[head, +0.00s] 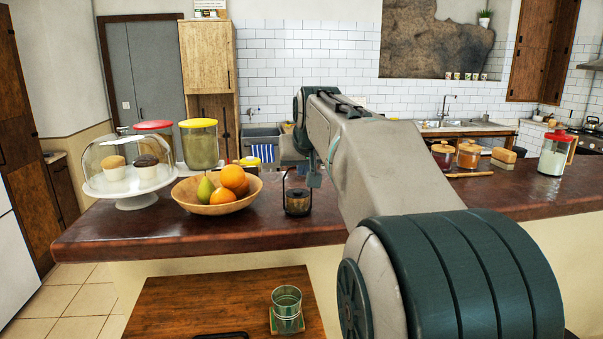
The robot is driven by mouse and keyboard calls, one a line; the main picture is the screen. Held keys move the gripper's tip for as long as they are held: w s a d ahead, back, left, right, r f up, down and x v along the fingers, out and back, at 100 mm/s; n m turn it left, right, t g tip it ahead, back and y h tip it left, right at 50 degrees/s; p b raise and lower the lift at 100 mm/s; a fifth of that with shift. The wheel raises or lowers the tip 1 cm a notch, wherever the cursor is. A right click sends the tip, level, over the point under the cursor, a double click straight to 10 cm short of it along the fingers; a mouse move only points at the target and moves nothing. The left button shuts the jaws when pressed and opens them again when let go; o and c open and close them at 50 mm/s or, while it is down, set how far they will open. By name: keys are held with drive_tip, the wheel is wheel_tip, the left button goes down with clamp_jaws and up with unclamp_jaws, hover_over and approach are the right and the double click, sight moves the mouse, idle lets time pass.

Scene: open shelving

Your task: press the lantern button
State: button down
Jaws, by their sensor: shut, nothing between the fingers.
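The lantern (298,203) is a small dark lantern with an amber-brown body and a thin dark handle. It stands upright on the brown counter (150,232), just right of the fruit bowl. My gripper (314,182) points down from the end of my arm, above the lantern and a little to its right in the picture. It is shut and looks empty. I cannot tell whether it touches the lantern. The lantern's button cannot be made out at this size.
A wooden fruit bowl (216,195) stands left of the lantern, with a domed cake stand (135,199) beyond it. Several jars (469,154) stand on the counter at right. A lower wooden table (180,308) in front holds a glass (287,305).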

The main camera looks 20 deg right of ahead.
sight(298, 193)
drive_tip(key=p+x, duration=0.1)
drive_tip(key=x, duration=0.7)
drive_tip(key=shift+w+d+f, duration=0.15)
drive_tip(key=shift+w+f, duration=0.1)
drive_tip(key=shift+w, duration=0.05)
drive_tip(key=shift+f, duration=0.15)
drive_tip(key=shift+s+f+b, duration=0.15)
drive_tip(key=shift+f+b, duration=0.55)
drive_tip(key=shift+f, duration=0.3)
drive_tip(key=shift+s+r, duration=0.2)
drive_tip(key=shift+r, duration=0.15)
drive_tip(key=p+v, duration=0.2)
drive_tip(key=v, duration=0.8)
drive_tip(key=shift+w+r+p, duration=0.25)
drive_tip(key=shift+r+p, duration=0.1)
drive_tip(key=shift+p, duration=0.05)
